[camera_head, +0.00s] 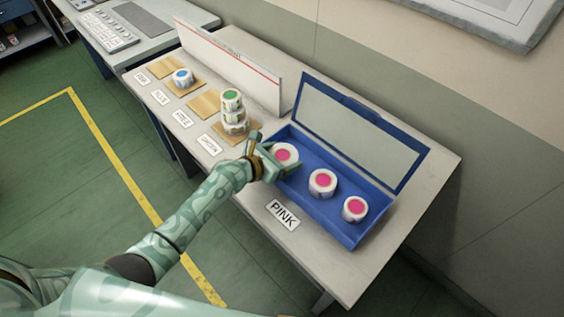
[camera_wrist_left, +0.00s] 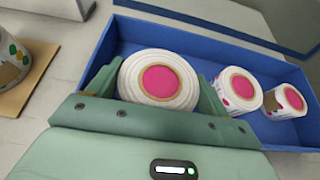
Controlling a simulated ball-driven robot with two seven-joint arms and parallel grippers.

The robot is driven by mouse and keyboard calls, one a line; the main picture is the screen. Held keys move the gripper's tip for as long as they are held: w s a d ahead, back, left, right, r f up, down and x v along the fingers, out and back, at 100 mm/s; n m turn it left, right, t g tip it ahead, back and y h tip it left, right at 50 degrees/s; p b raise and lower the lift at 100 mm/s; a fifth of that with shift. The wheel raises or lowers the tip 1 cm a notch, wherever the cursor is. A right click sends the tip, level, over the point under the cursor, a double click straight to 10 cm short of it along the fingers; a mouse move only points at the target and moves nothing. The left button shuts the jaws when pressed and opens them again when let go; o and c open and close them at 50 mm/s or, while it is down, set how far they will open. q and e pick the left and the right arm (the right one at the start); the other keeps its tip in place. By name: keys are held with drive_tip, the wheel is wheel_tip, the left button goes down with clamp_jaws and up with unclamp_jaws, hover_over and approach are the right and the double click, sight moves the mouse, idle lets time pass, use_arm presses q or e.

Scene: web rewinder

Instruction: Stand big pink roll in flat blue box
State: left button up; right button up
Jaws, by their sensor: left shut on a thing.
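The flat blue box (camera_head: 348,235) lies open on the table, its lid with a pale panel raised at the back. Three white rolls with pink centres are in view at the box. My left gripper (camera_head: 270,161) is shut on the big pink roll (camera_head: 285,154) at the box's left end. In the left wrist view the big pink roll (camera_wrist_left: 158,80) sits upright between the fingers, pink face up; whether it touches the box floor is hidden. A middle pink roll (camera_head: 322,183) and a smaller pink roll (camera_head: 355,208) stand in the box to the right. My right gripper is not in view.
A stack of green-centred rolls (camera_head: 233,112) stands on a wooden square just left of my gripper. A blue-centred roll (camera_head: 183,77) stands farther left. A white upright panel (camera_head: 232,68) runs behind them. A PINK label (camera_head: 283,214) lies before the box.

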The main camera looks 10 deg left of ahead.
use_arm(q)
wheel_tip(320, 180, down, 2)
drive_tip(key=shift+f, duration=0.1)
drive_tip(key=shift+a+r, duration=0.1)
drive_tip(key=shift+r, duration=0.2)
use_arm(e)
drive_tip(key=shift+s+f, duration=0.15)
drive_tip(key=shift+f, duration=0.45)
use_arm(q)
drive_tip(key=shift+f, duration=0.1)
drive_tip(key=o, duration=1.1)
drive_tip(key=shift+f, duration=0.15)
